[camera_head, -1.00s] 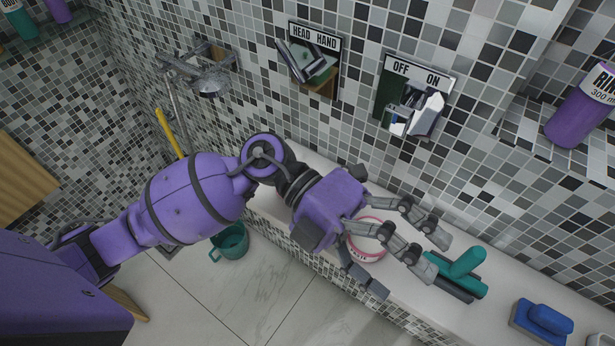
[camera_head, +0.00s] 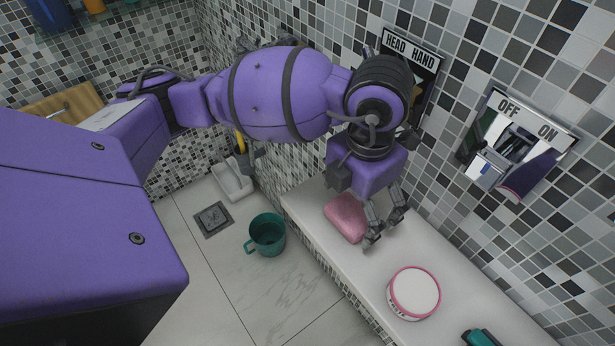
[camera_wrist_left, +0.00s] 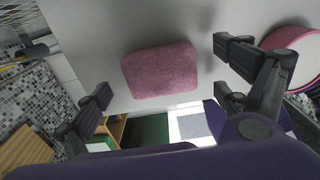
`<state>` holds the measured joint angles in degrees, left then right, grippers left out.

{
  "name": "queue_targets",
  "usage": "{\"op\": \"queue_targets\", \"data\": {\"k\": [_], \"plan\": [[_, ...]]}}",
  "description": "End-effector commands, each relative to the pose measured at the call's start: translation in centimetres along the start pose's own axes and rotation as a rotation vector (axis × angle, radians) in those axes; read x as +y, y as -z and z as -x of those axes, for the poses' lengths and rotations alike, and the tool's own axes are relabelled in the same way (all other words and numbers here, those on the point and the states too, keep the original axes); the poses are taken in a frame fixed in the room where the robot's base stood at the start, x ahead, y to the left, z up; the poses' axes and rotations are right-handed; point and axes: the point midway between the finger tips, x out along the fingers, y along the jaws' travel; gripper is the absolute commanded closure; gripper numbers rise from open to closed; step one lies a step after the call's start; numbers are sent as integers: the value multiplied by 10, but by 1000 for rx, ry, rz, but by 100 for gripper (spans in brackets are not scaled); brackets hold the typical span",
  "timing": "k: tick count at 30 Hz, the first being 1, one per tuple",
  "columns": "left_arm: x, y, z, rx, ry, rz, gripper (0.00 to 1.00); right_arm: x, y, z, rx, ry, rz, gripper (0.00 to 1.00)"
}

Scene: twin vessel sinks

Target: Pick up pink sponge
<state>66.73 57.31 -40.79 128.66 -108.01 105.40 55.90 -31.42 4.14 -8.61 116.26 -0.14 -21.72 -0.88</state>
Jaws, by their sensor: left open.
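The pink sponge (camera_head: 346,217) lies on the white ledge near its left end, beside the fingers of my left gripper (camera_head: 384,226). In the left wrist view the sponge (camera_wrist_left: 160,70) is a rounded pink block on the pale ledge. There the left gripper's fingers (camera_wrist_left: 165,90) are spread wide on either side of it, and the jaws are open and empty. In the head view the purple gripper body covers part of the ledge at the sponge's far side. My right gripper is not in view.
A white round tub with a pink rim (camera_head: 413,293) stands on the ledge to the right. A teal object (camera_head: 481,338) is at the bottom edge. A teal mug (camera_head: 267,235) stands on the floor. The tiled wall with the OFF/ON lever (camera_head: 515,145) is close behind.

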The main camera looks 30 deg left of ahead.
Motion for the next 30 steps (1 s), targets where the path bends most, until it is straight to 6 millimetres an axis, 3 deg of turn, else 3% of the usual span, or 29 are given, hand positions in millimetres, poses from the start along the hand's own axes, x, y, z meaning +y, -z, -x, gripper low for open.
{"op": "queue_targets", "data": {"k": [5, 13, 21, 30], "plan": [[0, 0, -21, 0, 1, -1, 8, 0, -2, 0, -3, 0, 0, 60], [0, -1, -23, -3, 1, -2, 8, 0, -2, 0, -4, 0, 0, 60], [0, -2, -22, -4, 1, -2, 43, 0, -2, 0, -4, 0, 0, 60], [0, -2, -22, -4, 1, -2, 44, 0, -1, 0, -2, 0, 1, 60]]}}
